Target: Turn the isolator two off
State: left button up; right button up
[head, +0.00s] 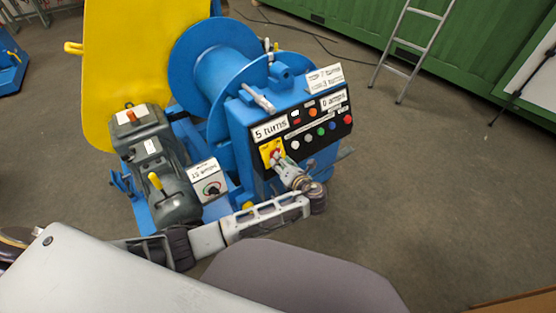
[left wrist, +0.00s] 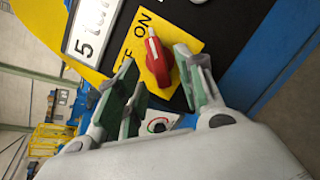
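A red rotary handle on a yellow plate (head: 266,150) sits at the left end of a black control panel (head: 318,125). In the left wrist view the red handle (left wrist: 161,66) has a white-marked end towards the word ON; OFF is partly covered by a finger. My left gripper (head: 281,165) reaches the plate from the front and hides most of the handle in the head view. In the left wrist view its fingers (left wrist: 165,88) are apart, with the handle between and just beyond their tips. I cannot tell whether they touch it. My right gripper is not in view.
The panel is on a blue machine with a drum (head: 222,68), a grey motor (head: 160,165) and a yellow guard (head: 130,60). A white dial box (head: 210,182) sits left of my gripper. Buttons (head: 320,129) line the panel. Floor to the right is clear; a ladder (head: 412,45) stands behind.

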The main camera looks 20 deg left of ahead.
pick_arm(q)
jog(key=shift+x, duration=1.7)
jog(key=shift+c, duration=0.4)
grip_shut()
